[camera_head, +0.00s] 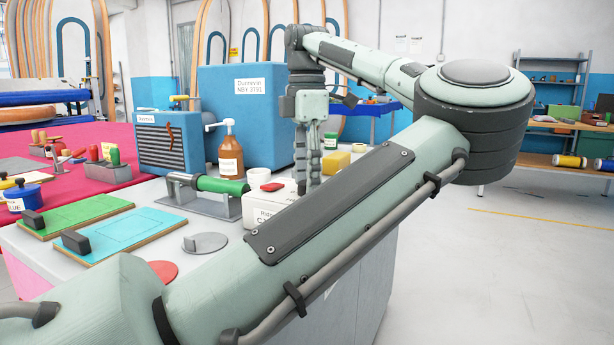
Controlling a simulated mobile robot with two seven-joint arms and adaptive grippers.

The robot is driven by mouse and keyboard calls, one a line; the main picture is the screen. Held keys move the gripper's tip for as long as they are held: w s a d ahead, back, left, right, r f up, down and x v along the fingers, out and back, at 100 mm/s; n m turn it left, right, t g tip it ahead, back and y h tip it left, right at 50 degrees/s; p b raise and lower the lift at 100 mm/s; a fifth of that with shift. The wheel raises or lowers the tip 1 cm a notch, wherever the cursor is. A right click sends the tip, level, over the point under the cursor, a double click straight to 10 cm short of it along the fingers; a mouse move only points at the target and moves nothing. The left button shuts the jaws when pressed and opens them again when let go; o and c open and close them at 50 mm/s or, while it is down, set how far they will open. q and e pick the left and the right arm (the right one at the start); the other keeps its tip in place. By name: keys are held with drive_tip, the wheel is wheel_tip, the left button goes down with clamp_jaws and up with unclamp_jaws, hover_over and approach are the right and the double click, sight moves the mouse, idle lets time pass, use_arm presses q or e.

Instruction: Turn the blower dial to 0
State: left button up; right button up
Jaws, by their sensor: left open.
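My left gripper (308,183) hangs with its fingers pointing down, just above or behind the white box (285,205) with a red part on top. I see its fingers edge-on; it is open and nothing shows between them. My forearm hides part of the white box. A blue box with a dark grille (165,146) stands left of the gripper, and a larger blue box (243,105) with a printed label stands behind it. I cannot tell which of these is the blower. No dial can be clearly made out. My right gripper is not in view.
Open floor (500,270) lies to the right.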

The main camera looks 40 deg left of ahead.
use_arm(q)
clamp_jaws()
idle(0.3)
